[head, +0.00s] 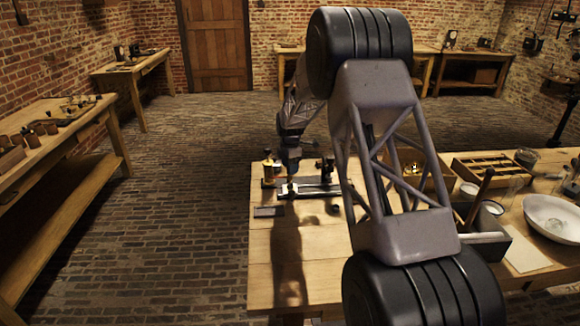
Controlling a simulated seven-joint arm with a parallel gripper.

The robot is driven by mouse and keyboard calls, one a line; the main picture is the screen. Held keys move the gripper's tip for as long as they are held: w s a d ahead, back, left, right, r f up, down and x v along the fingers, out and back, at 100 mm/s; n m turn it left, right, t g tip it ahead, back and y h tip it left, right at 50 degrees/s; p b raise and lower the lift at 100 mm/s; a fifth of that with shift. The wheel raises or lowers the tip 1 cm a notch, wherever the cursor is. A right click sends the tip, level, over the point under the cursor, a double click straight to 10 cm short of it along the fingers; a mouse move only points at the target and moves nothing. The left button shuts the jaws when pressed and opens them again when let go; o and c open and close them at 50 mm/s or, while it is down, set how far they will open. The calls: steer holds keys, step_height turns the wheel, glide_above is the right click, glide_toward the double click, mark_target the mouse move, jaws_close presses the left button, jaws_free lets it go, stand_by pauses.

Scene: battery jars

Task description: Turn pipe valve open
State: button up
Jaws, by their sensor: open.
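I cannot make out a pipe valve with certainty. A dark upright pipe or post (565,122) stands at the far right edge, cut off by the frame; no valve handle is clear on it. My gripper (291,177) points down over the wooden table (272,248), far to the left of that pipe. It is open, small and dark in this view. It is close to a low dark apparatus (315,189) with upright brass and dark parts at its ends. I cannot tell whether the fingers touch it. My arm hides part of the table.
A white bowl (553,218), a compartment box (492,165) and glass jars (525,158) crowd the table's right side. A flat dark plate (268,212) lies near its left edge. The table's front left is clear. Side benches (60,150) line the brick walls, with open floor between.

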steer(key=c, duration=0.9)
steer(key=shift+c, duration=0.2)
steer(key=shift+m, duration=0.4)
steer(key=m, duration=0.9)
steer(key=shift+m, duration=0.4)
